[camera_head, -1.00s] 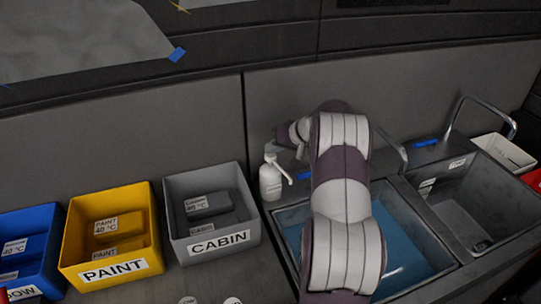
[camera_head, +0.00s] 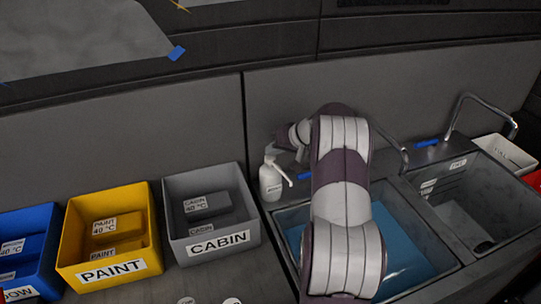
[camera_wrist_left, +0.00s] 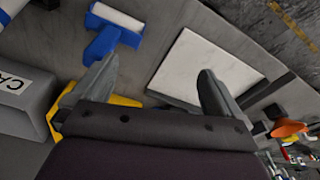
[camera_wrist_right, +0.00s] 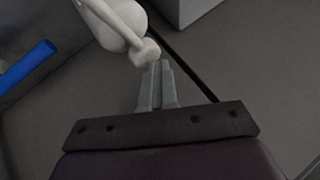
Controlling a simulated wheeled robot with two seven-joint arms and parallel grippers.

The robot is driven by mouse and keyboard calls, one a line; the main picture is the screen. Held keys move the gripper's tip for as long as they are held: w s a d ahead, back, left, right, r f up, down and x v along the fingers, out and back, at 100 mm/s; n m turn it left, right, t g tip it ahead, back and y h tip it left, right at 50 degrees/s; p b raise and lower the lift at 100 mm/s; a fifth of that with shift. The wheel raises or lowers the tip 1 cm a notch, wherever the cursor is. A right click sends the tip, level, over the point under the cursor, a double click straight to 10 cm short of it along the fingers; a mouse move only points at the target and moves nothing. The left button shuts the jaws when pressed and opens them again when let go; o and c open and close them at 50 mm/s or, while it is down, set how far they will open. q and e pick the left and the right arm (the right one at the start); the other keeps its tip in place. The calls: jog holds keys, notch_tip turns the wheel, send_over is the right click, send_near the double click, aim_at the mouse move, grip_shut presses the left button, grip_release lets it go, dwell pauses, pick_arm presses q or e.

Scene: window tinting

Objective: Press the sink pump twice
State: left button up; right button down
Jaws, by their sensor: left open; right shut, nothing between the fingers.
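The sink pump (camera_head: 271,182) is a white bottle with a pump head and spout, standing upright at the left back corner of the water-filled sink. My right gripper (camera_head: 283,157) is shut and empty beside the pump head, partly hidden by my own arm. In the right wrist view the shut fingertips (camera_wrist_right: 158,66) are close to the white pump spout (camera_wrist_right: 146,52); I cannot tell if they touch.
Faucets (camera_head: 485,101) rise behind. Grey CABIN (camera_head: 249,232), yellow PAINT (camera_head: 70,250) and blue bins (camera_head: 50,225) stand left. My right arm spans the sink.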

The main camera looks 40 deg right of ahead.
jog(key=shift+f, duration=0.4)
jog(key=shift+a+r, duration=0.1)
jog(key=shift+r, duration=0.05)
jog(key=shift+r+p, duration=0.35)
jog(key=shift+r, duration=0.9)
jog(key=shift+r+p, duration=1.15)
jog(key=shift+r, duration=1.35)
jog(key=shift+r, duration=0.1)
